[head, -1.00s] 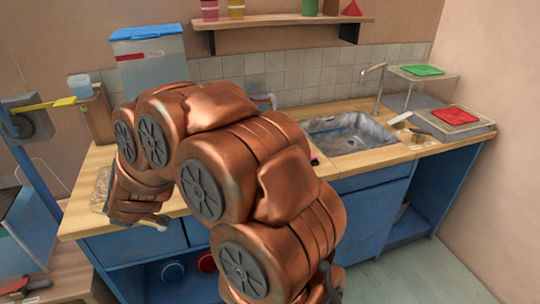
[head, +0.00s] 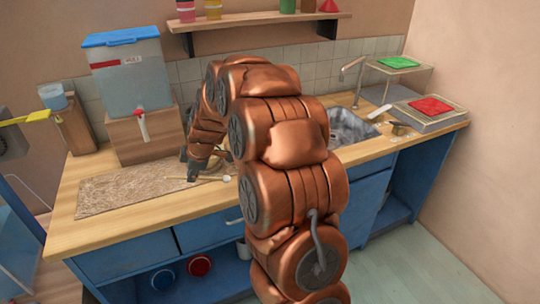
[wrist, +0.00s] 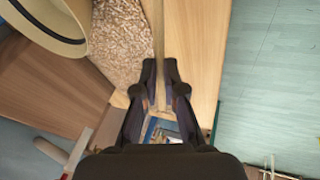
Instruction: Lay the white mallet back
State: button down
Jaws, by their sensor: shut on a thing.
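The white mallet (head: 226,178) shows a small pale head to the right of my gripper, with a thin light stick running left. My gripper (head: 192,178) is shut on the stick, low over the right part of the brown speckled mat (head: 115,190). In the wrist view the stick (wrist: 158,30) runs up from between the fingertips of my gripper (wrist: 160,72), along the edge of the mat (wrist: 122,45). I cannot tell whether the mallet touches the mat or counter.
A water dispenser (head: 128,75) with a white tap stands on a wooden block (head: 130,148) behind the mat. A pale round-rimmed thing (wrist: 50,20) is at the wrist view's upper left. The counter's front strip (head: 120,232) is clear. The sink (head: 350,128) is at right.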

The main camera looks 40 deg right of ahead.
jog(key=s+d+g, duration=0.1)
jog(key=s+d, duration=0.2)
jog(key=d, duration=0.4)
jog(key=s+d+n+g+h+p, duration=0.1)
jog(key=s+d, duration=0.3)
jog(key=d, duration=0.3)
jog(key=s+d+n+g+p, duration=0.1)
jog(key=s+d, duration=0.2)
jog(key=d, duration=0.5)
jog(key=shift+s, duration=0.4)
jog(key=shift+s+d+h+b, duration=0.15)
jog(key=shift+h+b, duration=0.15)
jog(key=shift+b, duration=0.4)
jog(key=shift+f+b, duration=0.2)
jog(key=shift+b, duration=0.1)
jog(key=shift+f+b, duration=1.65)
jog(key=shift+f, duration=1.25)
jog(key=shift+f+b, duration=0.3)
jog(key=shift+b, duration=0.15)
jog(key=c, duration=1.4)
grip_release()
